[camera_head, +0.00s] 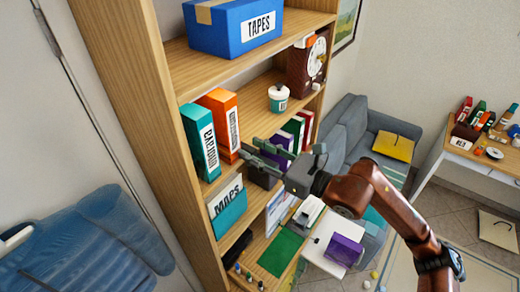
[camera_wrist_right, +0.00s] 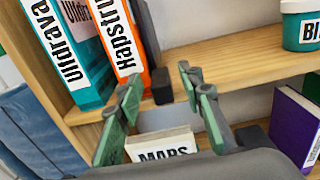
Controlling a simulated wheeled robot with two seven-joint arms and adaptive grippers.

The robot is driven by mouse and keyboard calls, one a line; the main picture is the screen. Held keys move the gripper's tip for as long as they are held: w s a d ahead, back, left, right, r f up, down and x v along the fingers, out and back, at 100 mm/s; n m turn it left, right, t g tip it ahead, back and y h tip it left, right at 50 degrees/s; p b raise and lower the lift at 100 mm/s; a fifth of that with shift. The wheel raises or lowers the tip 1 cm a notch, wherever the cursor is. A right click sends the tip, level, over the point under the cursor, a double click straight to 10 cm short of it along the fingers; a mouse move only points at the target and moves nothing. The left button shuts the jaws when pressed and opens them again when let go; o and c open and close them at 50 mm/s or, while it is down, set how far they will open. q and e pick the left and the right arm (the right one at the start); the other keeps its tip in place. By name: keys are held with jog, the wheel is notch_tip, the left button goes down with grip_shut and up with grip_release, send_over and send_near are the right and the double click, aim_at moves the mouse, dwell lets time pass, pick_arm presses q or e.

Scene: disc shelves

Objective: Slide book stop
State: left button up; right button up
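A small black block (camera_wrist_right: 162,86), which looks like the book stop, stands on the wooden shelf (camera_wrist_right: 220,58) against the right side of an orange book (camera_wrist_right: 116,40). A teal book (camera_wrist_right: 66,52) stands left of the orange one. In the head view the teal book (camera_head: 200,142) and orange book (camera_head: 221,122) show, but my gripper hides the block. My right gripper (camera_head: 250,148) is open at the shelf's front. In the wrist view its green-padded fingers (camera_wrist_right: 160,78) are spread, with the block between and just beyond the tips. Contact cannot be told. My left gripper is out of view.
A teal-and-white pot (camera_head: 278,98) stands on the shelf to the right, with free board between it and the block. A blue TAPES box (camera_head: 235,28) is above; a MAPS box (camera_head: 228,208) is below. Purple, green and red books (camera_head: 297,130) stand right of my gripper.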

jog(key=shift+d, duration=0.3)
jog(key=c, duration=0.3)
jog(key=shift+s+a, duration=0.1)
jog(key=shift+a, duration=0.1)
jog(key=c, duration=0.6)
grip_shut()
